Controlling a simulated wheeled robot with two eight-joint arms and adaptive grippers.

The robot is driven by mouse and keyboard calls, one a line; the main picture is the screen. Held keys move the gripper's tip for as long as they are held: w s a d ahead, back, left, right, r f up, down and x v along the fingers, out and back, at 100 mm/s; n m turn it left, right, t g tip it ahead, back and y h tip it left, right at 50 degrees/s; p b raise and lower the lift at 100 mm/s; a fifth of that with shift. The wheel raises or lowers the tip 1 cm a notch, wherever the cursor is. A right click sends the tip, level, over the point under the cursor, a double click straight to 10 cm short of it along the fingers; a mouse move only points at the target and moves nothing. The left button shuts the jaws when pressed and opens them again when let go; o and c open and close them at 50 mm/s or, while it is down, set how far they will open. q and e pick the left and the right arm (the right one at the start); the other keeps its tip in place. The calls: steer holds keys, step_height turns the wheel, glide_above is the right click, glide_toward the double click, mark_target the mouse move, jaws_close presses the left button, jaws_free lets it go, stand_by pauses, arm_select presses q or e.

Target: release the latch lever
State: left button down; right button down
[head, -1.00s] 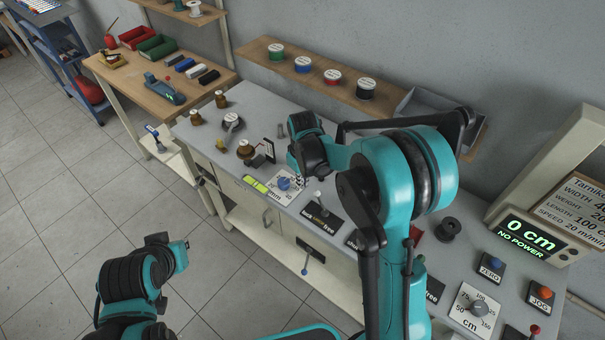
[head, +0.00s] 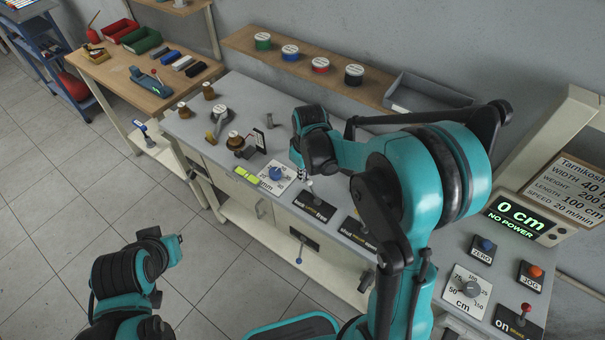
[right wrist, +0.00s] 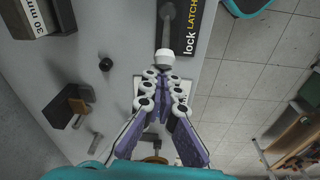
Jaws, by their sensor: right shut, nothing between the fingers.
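The latch lever (right wrist: 168,22) is a grey rod with a white knob (right wrist: 165,57), standing at the black "lock LATCH free" plate (right wrist: 192,28) in the right wrist view. In the head view its plate (head: 312,207) lies near the bench's front edge. My right gripper (right wrist: 166,75) is shut and empty, its fingertips right at the white knob. Whether they touch it I cannot tell. In the head view the right gripper (head: 304,174) is small and partly hidden by my arm. My left arm is low at the left; its fingers do not show.
A dial with a blue knob (head: 275,174) sits left of the latch plate. A brown-capped post (head: 236,141) stands farther left. A second black plate (head: 357,234) is to the right. The display (head: 520,222) reads "0 cm NO POWER". Spools line the wall shelf (head: 337,76).

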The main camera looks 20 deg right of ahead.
steer(key=shift+s+d+r+t, duration=0.1)
steer(key=shift+s+d+t, duration=0.1)
steer(key=shift+t, duration=0.1)
steer(key=shift+s+d+r+t+y, duration=0.3)
steer(key=shift+s+d+t+y, duration=0.2)
steer(key=shift+s+y, duration=0.1)
steer(key=s+d+t+y+b, duration=0.4)
steer(key=s+t+b, duration=0.1)
steer(key=shift+s+d, duration=0.15)
steer(key=shift+s, duration=0.25)
steer(key=shift+s+f, duration=0.1)
